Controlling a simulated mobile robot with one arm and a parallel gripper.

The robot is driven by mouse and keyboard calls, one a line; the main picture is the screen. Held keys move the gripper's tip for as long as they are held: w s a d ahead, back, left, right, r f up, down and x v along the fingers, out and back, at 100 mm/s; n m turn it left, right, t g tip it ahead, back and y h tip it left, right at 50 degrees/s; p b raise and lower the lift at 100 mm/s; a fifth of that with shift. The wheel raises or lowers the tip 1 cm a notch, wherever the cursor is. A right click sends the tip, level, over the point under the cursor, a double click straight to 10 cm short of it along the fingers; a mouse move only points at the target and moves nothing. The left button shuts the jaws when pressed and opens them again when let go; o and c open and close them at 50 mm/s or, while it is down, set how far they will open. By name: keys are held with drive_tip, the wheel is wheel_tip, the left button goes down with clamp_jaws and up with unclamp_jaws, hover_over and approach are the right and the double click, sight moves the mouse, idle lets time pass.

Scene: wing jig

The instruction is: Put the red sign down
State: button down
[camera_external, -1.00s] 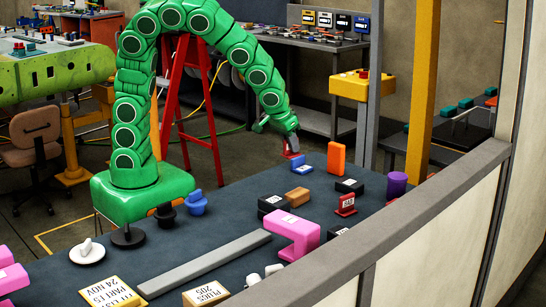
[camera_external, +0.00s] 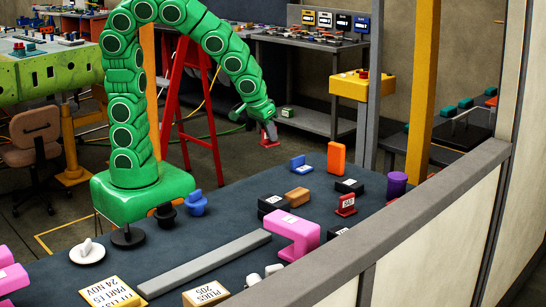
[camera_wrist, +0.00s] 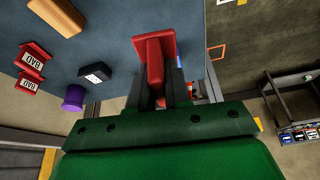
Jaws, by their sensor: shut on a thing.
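My gripper (camera_external: 267,132) is shut on a red sign (camera_external: 270,143) and holds it up in the air near the far edge of the dark table (camera_external: 245,195). In the wrist view, the held red sign (camera_wrist: 153,58) sits between the dark fingers of my gripper (camera_wrist: 157,75), with its broad red plate outward. I cannot read any label on it. Another red sign (camera_external: 346,204) stands on the table at the right. The wrist view shows two red signs (camera_wrist: 33,57) (camera_wrist: 29,90) on the table.
A blue piece (camera_external: 301,165), an upright orange block (camera_external: 338,158), a tan block (camera_external: 297,195), black blocks (camera_external: 350,187), a purple cylinder (camera_external: 397,185) and a pink bracket (camera_external: 290,230) stand on the table. A low wall (camera_external: 405,232) borders the right.

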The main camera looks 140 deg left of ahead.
drive_tip(key=w+a+r+n, duration=0.1)
drive_tip(key=w+a+r, duration=0.25)
drive_tip(key=w, duration=0.55)
drive_tip(key=w+a+r, duration=0.2)
drive_tip(key=w+a, duration=0.2)
drive_tip(key=w, duration=0.4)
drive_tip(key=w+a+r+n, duration=0.1)
drive_tip(key=w+a+r, duration=0.25)
drive_tip(key=w, duration=0.55)
approach(401, 173)
drive_tip(key=shift+s+a+f+g, duration=0.1)
drive_tip(key=shift+s+a+g, duration=0.2)
drive_tip(key=shift+a, duration=0.1)
drive_tip(key=shift+w+a+f, duration=0.2)
drive_tip(key=shift+w+f, duration=0.05)
drive_tip(key=shift+w, duration=0.15)
drive_tip(key=shift+f, duration=0.1)
drive_tip(key=shift+w+a+f, duration=0.2)
drive_tip(key=shift+w+f, duration=0.05)
drive_tip(key=shift+f, duration=1.65)
